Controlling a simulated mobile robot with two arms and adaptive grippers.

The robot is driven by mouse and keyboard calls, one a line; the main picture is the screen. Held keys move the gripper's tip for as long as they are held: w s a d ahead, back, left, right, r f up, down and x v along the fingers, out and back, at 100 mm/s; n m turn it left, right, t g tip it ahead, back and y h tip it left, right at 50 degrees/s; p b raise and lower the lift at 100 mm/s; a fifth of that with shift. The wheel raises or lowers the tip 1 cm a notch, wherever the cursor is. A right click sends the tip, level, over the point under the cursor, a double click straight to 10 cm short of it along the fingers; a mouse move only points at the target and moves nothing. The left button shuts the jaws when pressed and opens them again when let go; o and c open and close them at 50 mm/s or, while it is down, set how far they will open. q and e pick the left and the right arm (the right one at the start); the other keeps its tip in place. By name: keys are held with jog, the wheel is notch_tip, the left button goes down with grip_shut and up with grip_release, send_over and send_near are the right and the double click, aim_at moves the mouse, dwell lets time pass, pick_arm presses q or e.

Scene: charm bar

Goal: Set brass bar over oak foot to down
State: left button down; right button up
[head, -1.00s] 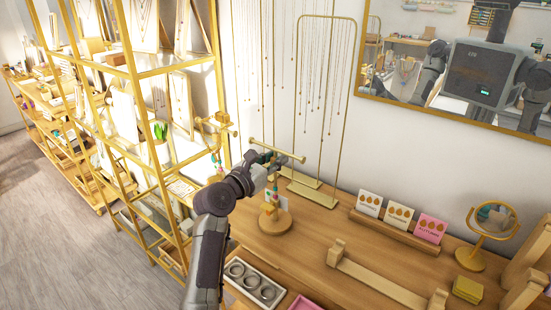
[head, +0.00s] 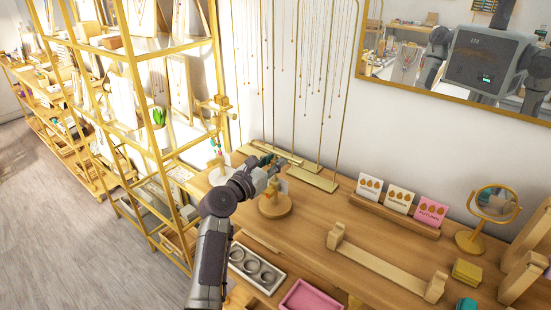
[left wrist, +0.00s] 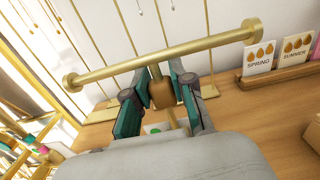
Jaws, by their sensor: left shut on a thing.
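The brass bar (head: 286,155) lies crosswise on top of its short post in the head view. Its round oak foot (head: 275,207) stands on the counter below. In the left wrist view the brass bar (left wrist: 212,41) spans the picture, slightly tilted there, just beyond my fingertips. My left gripper (head: 270,172) is at the post, just under the bar. In the left wrist view its teal-lined fingers (left wrist: 161,92) are shut on a brown wooden collar (left wrist: 162,94) around the post. Part of the post is hidden by the gripper. My right gripper does not show.
Earring cards (head: 398,198) stand to the right, behind a low wooden rack (head: 385,265). A ring tray (head: 257,268) and a pink tray (head: 311,299) lie at the front. A brass shelf (head: 150,110) stands left. Hanging necklaces are close behind the bar.

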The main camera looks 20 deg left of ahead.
pick_arm(q)
jog(key=c, duration=1.2)
grip_release()
jog(key=shift+f, duration=0.35)
jog(key=shift+o, duration=1.2)
jog(key=shift+r, duration=0.1)
jog(key=shift+s, duration=0.1)
jog(key=v, duration=1.2)
